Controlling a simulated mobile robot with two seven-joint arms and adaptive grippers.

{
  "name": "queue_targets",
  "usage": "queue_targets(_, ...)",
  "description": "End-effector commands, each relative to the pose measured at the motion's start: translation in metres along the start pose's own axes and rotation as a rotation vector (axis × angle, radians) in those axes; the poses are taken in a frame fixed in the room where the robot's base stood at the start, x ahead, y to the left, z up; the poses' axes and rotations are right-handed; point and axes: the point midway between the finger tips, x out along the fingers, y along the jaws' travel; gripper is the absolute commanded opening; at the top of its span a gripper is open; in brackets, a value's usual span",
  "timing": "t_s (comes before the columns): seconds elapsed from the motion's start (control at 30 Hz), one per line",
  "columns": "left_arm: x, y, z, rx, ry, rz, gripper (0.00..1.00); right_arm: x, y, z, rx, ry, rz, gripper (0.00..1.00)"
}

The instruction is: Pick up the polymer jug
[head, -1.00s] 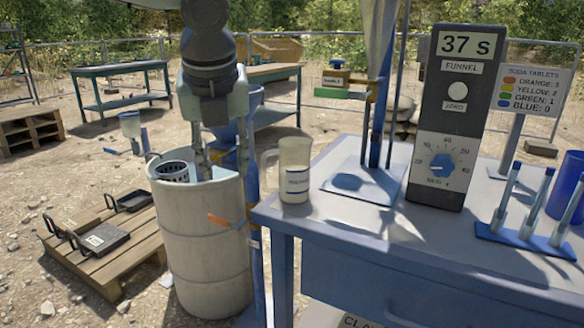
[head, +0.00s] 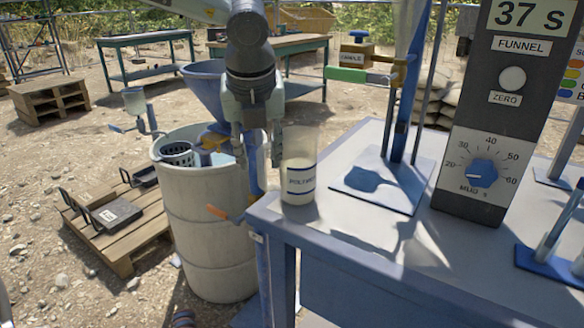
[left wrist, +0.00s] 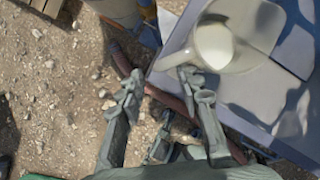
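The polymer jug (head: 299,182) is a clear, upright jug with pale contents and a label, standing on the near left corner of the blue-grey workbench (head: 400,225). My left gripper (head: 263,160) points down just left of the jug, on its handle side, and partly hides it. In the left wrist view, the jug (left wrist: 222,48) is at upper right. The fingers of my left gripper (left wrist: 160,80) are spread apart with nothing clearly held; the right finger is close to the handle. I cannot tell whether they touch. My right gripper is not in view.
A mud barrel (head: 212,235) with a blue funnel (head: 205,88) above it stands left of the bench. A funnel stand (head: 385,190) and a timer box (head: 490,130) stand right of the jug. A pallet (head: 115,230) lies on the gravel at left.

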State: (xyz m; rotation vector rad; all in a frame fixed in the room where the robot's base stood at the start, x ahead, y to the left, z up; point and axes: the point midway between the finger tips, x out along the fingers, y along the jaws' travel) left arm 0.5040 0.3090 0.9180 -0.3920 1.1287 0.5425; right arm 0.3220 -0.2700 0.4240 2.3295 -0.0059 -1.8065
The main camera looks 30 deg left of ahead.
Motion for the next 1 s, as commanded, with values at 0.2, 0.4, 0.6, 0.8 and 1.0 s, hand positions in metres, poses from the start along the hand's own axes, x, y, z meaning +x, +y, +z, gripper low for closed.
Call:
queue_targets(0.2,0.024,0.0,0.0,-0.001,0.002,0.0,0.35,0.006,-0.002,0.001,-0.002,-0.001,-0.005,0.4)
queue_targets(0.4,0.025,0.0,0.0,-0.001,0.0,-0.001,0.35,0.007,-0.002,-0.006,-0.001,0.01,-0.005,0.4)
queue_targets(0.6,0.025,0.0,0.0,-0.001,0.0,-0.001,0.14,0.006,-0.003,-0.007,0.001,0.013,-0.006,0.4)
queue_targets(0.8,0.025,0.0,0.0,0.0,0.0,-0.001,0.0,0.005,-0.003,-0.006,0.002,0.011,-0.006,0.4)
queue_targets(1.0,0.024,0.0,0.0,0.0,0.0,-0.001,0.0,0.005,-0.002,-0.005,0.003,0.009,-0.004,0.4)
